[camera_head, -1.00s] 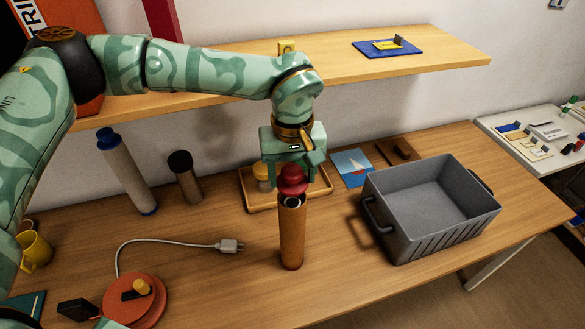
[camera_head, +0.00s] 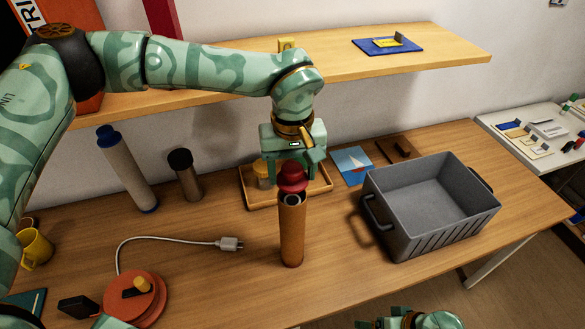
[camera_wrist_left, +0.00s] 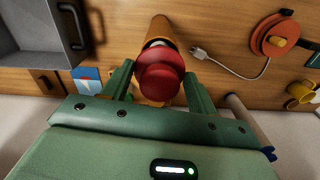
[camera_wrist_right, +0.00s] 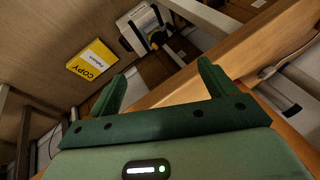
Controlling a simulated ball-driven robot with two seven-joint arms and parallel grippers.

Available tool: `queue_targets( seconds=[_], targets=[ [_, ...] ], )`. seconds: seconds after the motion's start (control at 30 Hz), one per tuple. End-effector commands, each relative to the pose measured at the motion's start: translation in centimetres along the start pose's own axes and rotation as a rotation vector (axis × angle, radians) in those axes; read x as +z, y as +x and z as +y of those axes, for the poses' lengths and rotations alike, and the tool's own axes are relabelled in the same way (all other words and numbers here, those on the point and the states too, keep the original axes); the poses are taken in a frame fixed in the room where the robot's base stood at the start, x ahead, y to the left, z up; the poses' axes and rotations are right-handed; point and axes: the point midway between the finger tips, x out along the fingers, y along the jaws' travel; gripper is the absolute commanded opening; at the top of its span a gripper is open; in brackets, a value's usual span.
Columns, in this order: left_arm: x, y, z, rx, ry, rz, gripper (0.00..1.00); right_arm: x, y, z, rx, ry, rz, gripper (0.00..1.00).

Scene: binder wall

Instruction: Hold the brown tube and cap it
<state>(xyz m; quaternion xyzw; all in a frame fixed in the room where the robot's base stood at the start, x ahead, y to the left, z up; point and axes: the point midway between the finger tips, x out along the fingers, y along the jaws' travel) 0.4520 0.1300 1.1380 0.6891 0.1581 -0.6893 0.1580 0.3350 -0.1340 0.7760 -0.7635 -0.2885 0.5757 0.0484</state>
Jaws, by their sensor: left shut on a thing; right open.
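The brown tube (camera_head: 291,235) stands upright on the table. Its pale-rimmed mouth shows partly uncovered just below the red cap. My left gripper (camera_head: 292,170) is shut on the red cap (camera_head: 292,181) over the tube's top. In the left wrist view the red cap (camera_wrist_left: 160,76) sits between the fingers, with the tube (camera_wrist_left: 159,28) beyond it. I cannot tell whether cap and tube touch. My right gripper (camera_head: 408,320) shows at the bottom edge of the head view. In the right wrist view its fingers (camera_wrist_right: 163,80) are apart and empty.
A grey crate (camera_head: 430,236) stands right of the tube. A wooden tray (camera_head: 318,187) lies behind it. A white tube with blue cap (camera_head: 127,170) and a dark-capped tube (camera_head: 187,177) stand left. A cable with plug (camera_head: 228,243) lies left. A shelf (camera_head: 225,88) runs above.

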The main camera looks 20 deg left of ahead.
Motion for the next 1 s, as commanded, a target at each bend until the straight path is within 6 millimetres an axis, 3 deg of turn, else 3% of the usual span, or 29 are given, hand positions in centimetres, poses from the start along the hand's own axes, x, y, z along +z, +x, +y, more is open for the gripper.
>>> queue_targets(
  seconds=[0.03,0.2,0.4,0.5,0.67,1.0],
  targets=[
    [0.0,0.0,0.0,0.000,0.000,0.000,0.37,-2.6,-0.8,-1.7,-0.039,-0.061,0.031,0.84],
    [0.0,0.0,0.0,0.000,0.000,0.000,0.37,-9.8,-0.9,-8.4,-0.072,-0.346,0.185,0.84],
    [0.0,0.0,0.0,0.000,0.000,0.000,0.37,-15.1,-1.4,-15.3,-0.073,-0.615,0.349,0.84],
    [0.0,0.0,0.0,0.000,0.000,0.000,0.37,-16.4,-1.7,-17.5,-0.074,-0.695,0.401,0.84],
    [0.0,0.0,0.0,0.000,0.000,0.000,0.37,-17.3,-1.7,-19.0,-0.076,-0.747,0.437,0.84],
    [0.0,0.0,0.0,0.000,0.000,0.000,0.37,-19.0,2.5,-20.1,-0.075,-0.747,0.437,0.84]
  ],
)
